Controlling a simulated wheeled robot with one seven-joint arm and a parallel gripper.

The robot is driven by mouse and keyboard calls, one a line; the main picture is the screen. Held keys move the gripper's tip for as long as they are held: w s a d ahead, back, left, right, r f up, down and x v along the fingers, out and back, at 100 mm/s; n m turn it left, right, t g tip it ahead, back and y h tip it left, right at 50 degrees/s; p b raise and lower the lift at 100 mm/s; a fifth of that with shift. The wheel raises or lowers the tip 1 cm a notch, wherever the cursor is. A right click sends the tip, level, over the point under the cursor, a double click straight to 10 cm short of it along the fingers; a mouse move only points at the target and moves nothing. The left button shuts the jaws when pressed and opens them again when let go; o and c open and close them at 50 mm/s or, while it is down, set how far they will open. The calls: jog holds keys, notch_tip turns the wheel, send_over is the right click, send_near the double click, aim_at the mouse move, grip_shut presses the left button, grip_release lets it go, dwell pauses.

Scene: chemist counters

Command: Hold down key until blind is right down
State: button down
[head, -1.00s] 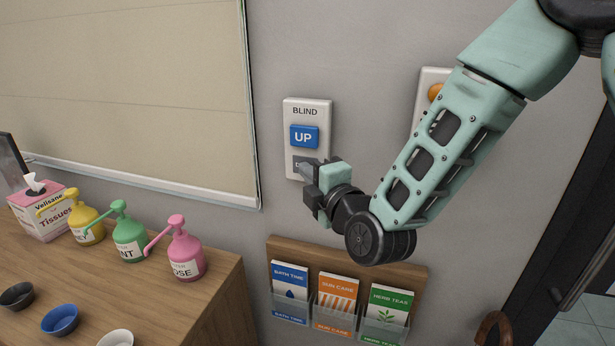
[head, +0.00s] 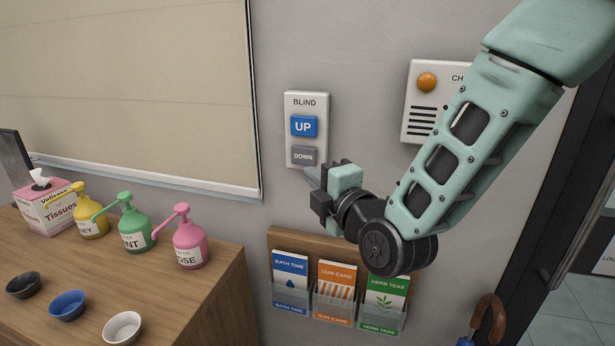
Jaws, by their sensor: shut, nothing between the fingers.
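The blind (head: 130,80) is a cream panel with a pale bottom bar (head: 150,177). The DOWN key is fully visible. My gripper (head: 313,179) is shut and empty, its tips just below and right of the DOWN key, apart from it in the picture.
A call panel with an orange button (head: 427,82) is partly behind my arm. A leaflet rack (head: 338,305) hangs below my gripper. A wooden counter (head: 190,305) at left holds pump bottles (head: 190,245), bowls (head: 67,304) and a tissue box (head: 45,207). An umbrella handle (head: 490,318) shows at lower right.

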jog(key=shift+b+v, duration=1.5)
jog(key=shift+v, duration=1.3)
jog(key=shift+a, duration=0.1)
